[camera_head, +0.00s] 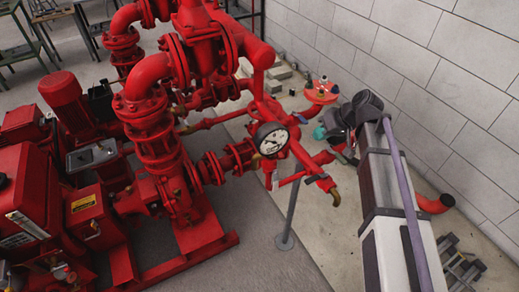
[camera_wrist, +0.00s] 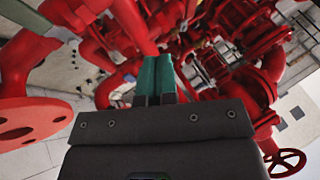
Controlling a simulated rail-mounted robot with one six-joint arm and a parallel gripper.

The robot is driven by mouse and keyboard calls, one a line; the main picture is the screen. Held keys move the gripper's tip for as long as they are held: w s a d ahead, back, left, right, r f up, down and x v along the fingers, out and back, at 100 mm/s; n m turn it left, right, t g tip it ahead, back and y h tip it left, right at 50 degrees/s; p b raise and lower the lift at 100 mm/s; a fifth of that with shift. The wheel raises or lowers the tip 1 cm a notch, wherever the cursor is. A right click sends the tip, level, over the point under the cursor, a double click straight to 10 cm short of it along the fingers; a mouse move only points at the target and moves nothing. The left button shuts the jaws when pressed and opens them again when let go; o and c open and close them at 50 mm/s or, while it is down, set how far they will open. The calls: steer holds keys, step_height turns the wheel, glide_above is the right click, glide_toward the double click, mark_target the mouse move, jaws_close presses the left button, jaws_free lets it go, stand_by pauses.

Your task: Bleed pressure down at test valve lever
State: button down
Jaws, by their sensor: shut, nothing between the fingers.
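My gripper (camera_head: 320,132) shows in the head view just right of the pressure gauge, beside the red pipework. In the wrist view my gripper (camera_wrist: 156,76) has its two teal fingers together, with nothing held between them. A white-faced pressure gauge (camera_head: 271,138) sits on the red pipe. Below it a thin red pipe ends in a brass-coloured outlet (camera_head: 335,198), with a small lever-like part (camera_head: 291,179) to its left. I cannot tell for certain that this is the test valve lever. No contact between my fingers and these parts is clear.
Red pump pipework (camera_head: 155,140) fills the left and centre. A block wall (camera_head: 430,80) stands close behind on the right. A round red flange (camera_wrist: 35,120) is left in the wrist view, and a red handwheel (camera_wrist: 286,162) is lower right. Bare floor (camera_head: 300,265) lies in front.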

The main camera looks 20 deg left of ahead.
steer(key=shift+n, duration=0.4)
steer(key=b+x, duration=0.6)
steer(key=x, duration=0.1)
steer(key=b+x, duration=0.3)
steer(key=shift+w+d+f, duration=0.2)
steer(key=shift+w+f, duration=0.15)
steer(key=shift+f, duration=0.25)
steer(key=s+a, duration=0.1)
steer(key=s+a+r+p, duration=0.1)
steer(key=a, duration=0.1)
steer(key=shift+s, duration=0.4)
steer(key=shift+d, duration=0.15)
